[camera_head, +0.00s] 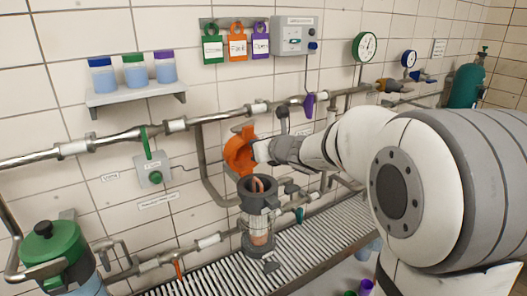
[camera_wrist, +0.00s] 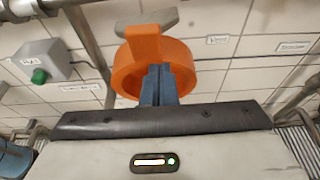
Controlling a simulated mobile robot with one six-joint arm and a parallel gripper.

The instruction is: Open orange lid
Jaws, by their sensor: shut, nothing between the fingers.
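The orange lid (camera_head: 238,152) stands tilted up, well clear of the open mouth of the grey vessel (camera_head: 257,190) below it. Something reddish shows inside the vessel's mouth. My gripper (camera_head: 260,151) is at the right side of the lid. In the wrist view the orange lid (camera_wrist: 185,75) appears as a thick ring with a block-like tab on top. My gripper's fingers (camera_wrist: 157,72) are shut together and overlap the ring's middle in that view. I cannot tell whether they touch it.
A steel pipe (camera_head: 75,149) runs along the tiled wall behind. A shelf (camera_head: 135,93) with three jars is above. A green-lidded pot (camera_head: 50,243) stands at lower left. A slatted grate (camera_head: 310,243) lies below.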

